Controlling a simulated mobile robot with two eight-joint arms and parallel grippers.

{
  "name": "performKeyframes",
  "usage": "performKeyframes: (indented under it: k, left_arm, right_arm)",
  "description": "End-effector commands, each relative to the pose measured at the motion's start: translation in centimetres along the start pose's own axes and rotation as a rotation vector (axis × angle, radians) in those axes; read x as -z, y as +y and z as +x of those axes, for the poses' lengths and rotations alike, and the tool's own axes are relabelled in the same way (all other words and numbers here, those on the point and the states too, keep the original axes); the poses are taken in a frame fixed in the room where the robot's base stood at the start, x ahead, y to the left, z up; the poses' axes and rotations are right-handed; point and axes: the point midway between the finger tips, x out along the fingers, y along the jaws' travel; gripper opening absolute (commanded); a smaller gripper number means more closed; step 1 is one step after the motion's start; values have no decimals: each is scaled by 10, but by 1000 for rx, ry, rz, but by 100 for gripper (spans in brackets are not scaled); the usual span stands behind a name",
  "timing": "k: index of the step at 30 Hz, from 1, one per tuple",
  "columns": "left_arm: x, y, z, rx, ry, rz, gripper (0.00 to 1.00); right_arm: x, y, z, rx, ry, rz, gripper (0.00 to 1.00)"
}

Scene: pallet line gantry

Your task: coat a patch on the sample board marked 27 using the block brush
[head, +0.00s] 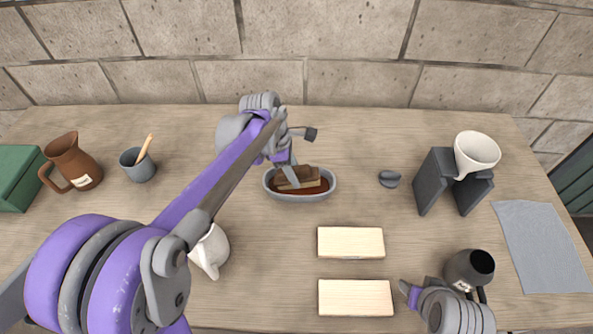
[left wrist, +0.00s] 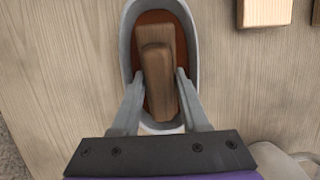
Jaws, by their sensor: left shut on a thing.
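The block brush (head: 297,180) is a brown wooden block lying in an oval grey tray (head: 268,188) with reddish-brown coating inside. It also shows in the left wrist view (left wrist: 157,70). My left gripper (head: 291,172) reaches down into the tray, shut on the brush, one finger on each side (left wrist: 158,90). Two pale wooden boards lie to the right and nearer: one farther back (head: 350,242) and one closer (head: 355,298). I cannot read a 27 on either. My right gripper (head: 410,290) is at the lower right beside the closer board; its fingers are unclear.
A dark mug (head: 466,268) stands by my right gripper. A white jug (head: 210,250) is partly behind my left arm. A white cup (head: 476,152) sits on a grey stand (head: 435,178). A grey cloth (head: 543,247), brown pitcher (head: 72,162) and grey cup (head: 137,166) lie farther out.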

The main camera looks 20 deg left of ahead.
Motion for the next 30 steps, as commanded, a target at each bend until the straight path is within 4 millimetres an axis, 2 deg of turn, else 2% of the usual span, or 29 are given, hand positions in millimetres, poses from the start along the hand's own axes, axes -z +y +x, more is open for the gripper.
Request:
performKeyframes:
  k: [17,30]
  left_arm:
    - [-1,0,-3,0,-1,0,0]
    - [-12,1,-36,-1,-1,0,0]
  right_arm:
    - [2,0,-2,0,2,0,50]
    - [21,0,-19,0,18,0,50]
